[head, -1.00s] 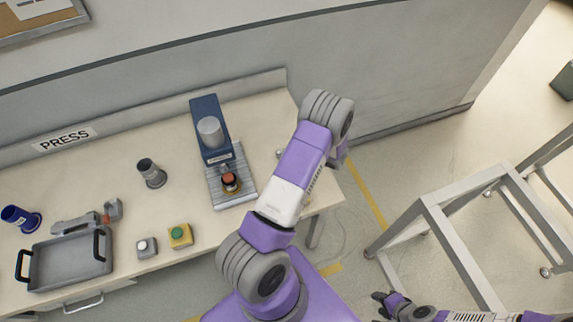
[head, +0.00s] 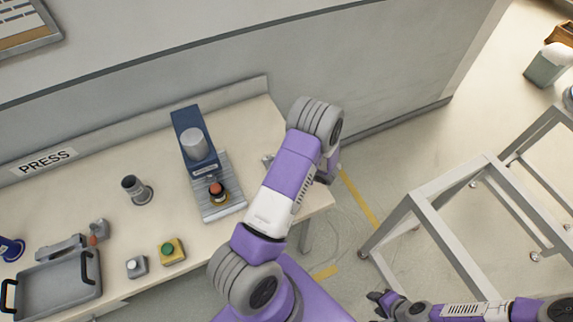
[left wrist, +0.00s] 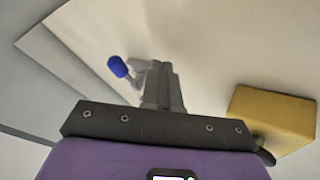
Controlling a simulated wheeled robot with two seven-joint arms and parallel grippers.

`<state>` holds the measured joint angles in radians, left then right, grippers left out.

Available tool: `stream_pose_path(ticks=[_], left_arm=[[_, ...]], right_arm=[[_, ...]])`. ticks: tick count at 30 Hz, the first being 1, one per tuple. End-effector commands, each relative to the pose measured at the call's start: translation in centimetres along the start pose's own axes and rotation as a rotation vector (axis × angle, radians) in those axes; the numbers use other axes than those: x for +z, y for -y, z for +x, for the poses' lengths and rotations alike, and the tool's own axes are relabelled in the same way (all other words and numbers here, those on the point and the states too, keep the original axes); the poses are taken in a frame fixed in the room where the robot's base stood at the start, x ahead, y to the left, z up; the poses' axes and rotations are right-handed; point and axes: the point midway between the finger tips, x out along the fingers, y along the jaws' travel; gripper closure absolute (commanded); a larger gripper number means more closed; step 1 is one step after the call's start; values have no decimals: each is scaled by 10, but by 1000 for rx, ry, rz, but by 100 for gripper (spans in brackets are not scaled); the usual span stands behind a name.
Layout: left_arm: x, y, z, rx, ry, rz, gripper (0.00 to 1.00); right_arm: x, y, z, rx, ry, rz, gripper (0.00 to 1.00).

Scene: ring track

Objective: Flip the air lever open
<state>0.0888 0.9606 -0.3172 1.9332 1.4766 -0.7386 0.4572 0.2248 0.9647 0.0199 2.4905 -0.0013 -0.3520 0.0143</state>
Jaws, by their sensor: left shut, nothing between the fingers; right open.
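A lever with a blue knob (left wrist: 118,67), which looks like the air lever, shows in the left wrist view beside my left gripper's fingers. Its pale grey stem is partly covered by them, and I cannot tell whether they touch. My left gripper (left wrist: 161,72) is shut and empty. In the head view its fingers are hidden behind my left arm, over the right end of the bench. A small grey fitting (head: 268,159) shows there beside the arm, too small to tell its position. My right gripper (head: 379,298) is open and empty at the lower right, away from the bench.
A yellow block (left wrist: 272,118) is right of my left gripper. The blue press (head: 190,135) stands on the bench (head: 110,180), left of my arm. A grey cup (head: 136,190), a green-button box (head: 171,251) and a tray (head: 55,285) are farther left. A metal frame (head: 435,195) stands right.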

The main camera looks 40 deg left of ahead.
Motion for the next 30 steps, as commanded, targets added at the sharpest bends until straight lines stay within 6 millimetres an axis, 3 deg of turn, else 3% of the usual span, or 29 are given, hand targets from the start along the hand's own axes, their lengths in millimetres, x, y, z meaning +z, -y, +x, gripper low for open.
stream_pose_path(ticks=[1, 6, 12, 18, 30], left_arm=[[1, -7, -17, 8, 5, -6, 100], [3, -11, -56, 6, 3, -5, 100], [5, -13, -85, 3, 0, -7, 100], [6, -13, -94, 1, -2, -5, 100], [6, -13, -94, 1, -2, -5, 100]], right_arm=[[0, 1, -3, 0, 0, 0, 57], [0, 3, -8, 0, 0, 0, 57], [0, 4, -12, 0, 0, 0, 57], [0, 4, -12, 0, 0, 0, 57], [0, 4, -12, 0, 0, 0, 57]])
